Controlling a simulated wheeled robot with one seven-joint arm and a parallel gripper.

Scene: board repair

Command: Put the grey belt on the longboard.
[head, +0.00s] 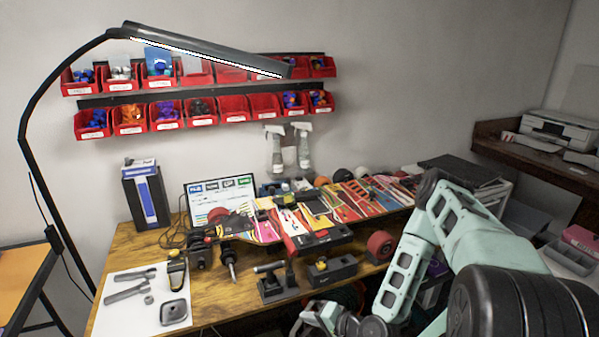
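I cannot clearly make out the grey belt. A dark grey rounded piece (174,312) lies on the white sheet at the front left, but I cannot tell if it is a belt. My arm comes in from the right and bends down to the bottom edge in front of the bench. My gripper's fingers cannot be made out there.
The white sheet (118,309) also holds wrenches (127,290) and a yellow-black tool (177,272). A screwdriver (229,262) and black clamp-like stands (270,286) stand before the board. A laptop (219,193) and blue-black box (146,194) are behind. A lamp (205,48) arches above.

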